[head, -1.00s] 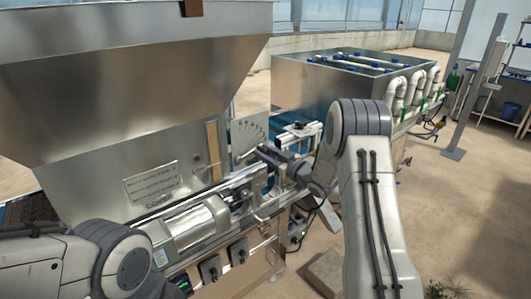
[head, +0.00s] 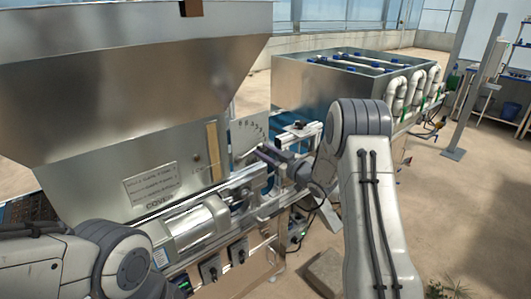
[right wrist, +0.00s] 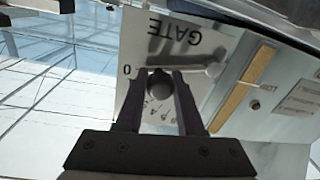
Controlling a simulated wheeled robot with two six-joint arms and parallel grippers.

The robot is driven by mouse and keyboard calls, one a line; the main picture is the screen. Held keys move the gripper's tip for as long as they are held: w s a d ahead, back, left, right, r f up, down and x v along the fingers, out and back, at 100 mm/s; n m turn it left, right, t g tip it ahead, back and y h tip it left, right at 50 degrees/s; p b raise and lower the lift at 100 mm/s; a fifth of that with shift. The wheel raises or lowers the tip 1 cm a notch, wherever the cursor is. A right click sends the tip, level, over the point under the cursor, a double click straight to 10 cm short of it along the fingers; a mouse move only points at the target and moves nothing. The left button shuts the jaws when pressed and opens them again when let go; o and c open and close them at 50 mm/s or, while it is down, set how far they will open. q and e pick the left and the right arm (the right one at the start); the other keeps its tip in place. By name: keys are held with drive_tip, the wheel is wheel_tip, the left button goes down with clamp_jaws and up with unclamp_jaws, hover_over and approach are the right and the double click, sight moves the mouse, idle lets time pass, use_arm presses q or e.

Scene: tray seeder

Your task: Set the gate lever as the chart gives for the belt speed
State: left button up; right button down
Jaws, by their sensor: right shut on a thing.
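My right gripper (head: 262,152) is at the gate dial plate (head: 243,140), a pale plate with a curved row of numbers on the machine's front. In the right wrist view my right gripper (right wrist: 160,80) is shut on the dark round knob (right wrist: 159,86) of the gate lever (right wrist: 190,68). The lever's bar runs right to a round pivot. The word GATE and a 0 show on the plate, the 0 just left of the fingers. A metal plate with lines of text (head: 150,184) is on the machine; its writing is too small to read. My left gripper is out of view.
A large metal hopper (head: 120,70) rises above the plates. A tan strip (head: 213,152) stands left of the dial. Below are a rounded metal housing (head: 193,224) and control boxes (head: 238,251). A metal tank (head: 310,85) stands behind; floor at right is open.

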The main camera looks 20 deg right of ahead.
drive_tip(key=n+b, duration=0.1)
drive_tip(key=r+n+b, duration=0.1)
drive_tip(key=b, duration=0.1)
drive_tip(key=shift+s+a+r+n, duration=0.1)
drive_tip(key=shift+s+a+n, duration=0.05)
drive_tip(key=shift+a+n, duration=0.2)
drive_tip(key=n+b, duration=0.1)
drive_tip(key=r+n+b, duration=0.1)
drive_tip(key=shift+s+a+r+b, duration=0.1)
drive_tip(key=shift+a+b, duration=0.25)
drive_tip(key=shift+b, duration=0.05)
drive_tip(key=shift+s+a+r+n+b, duration=0.15)
drive_tip(key=shift+a+r+n+b, duration=0.35)
drive_tip(key=shift+n+b, duration=0.4)
drive_tip(key=shift+d+r+h, duration=0.1)
drive_tip(key=shift+r+h, duration=0.05)
drive_tip(key=shift+h, duration=0.15)
drive_tip(key=c, duration=0.5)
unclamp_jaws()
drive_tip(key=shift+c, duration=0.2)
